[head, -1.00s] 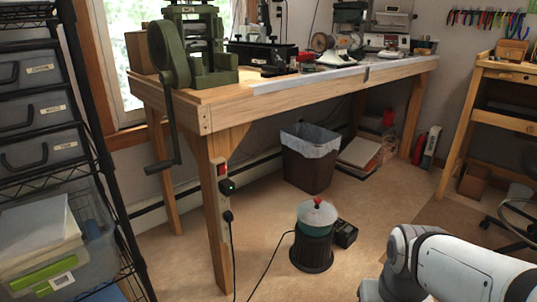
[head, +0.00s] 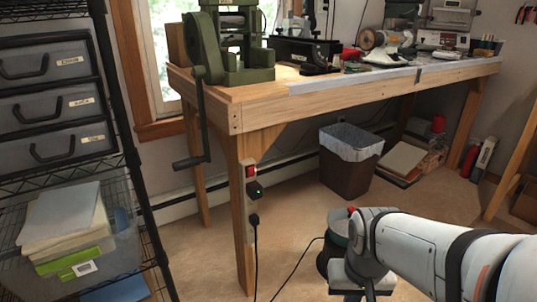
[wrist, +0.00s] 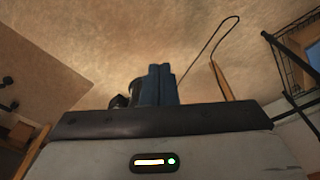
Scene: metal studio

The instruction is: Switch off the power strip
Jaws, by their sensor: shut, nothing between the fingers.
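The power strip (head: 249,205) is fixed upright on the near front leg of the wooden workbench. Its red switch (head: 250,171) is at the top end. A black adapter with a small green light (head: 254,190) is plugged in below the switch, and a black plug (head: 254,219) with a cord sits lower down. My gripper (wrist: 160,68) shows in the wrist view with its dark blue fingers together and nothing between them. In the head view my arm is at lower right, apart from the strip; the fingertips are not clearly visible there.
The workbench (head: 262,109) carries a green machine (head: 228,50) whose crank hangs left of the strip's leg. A wire shelf (head: 125,120) stands at left. A bin (head: 347,165) is under the bench. A drum-shaped machine (head: 336,230) stands partly behind my arm.

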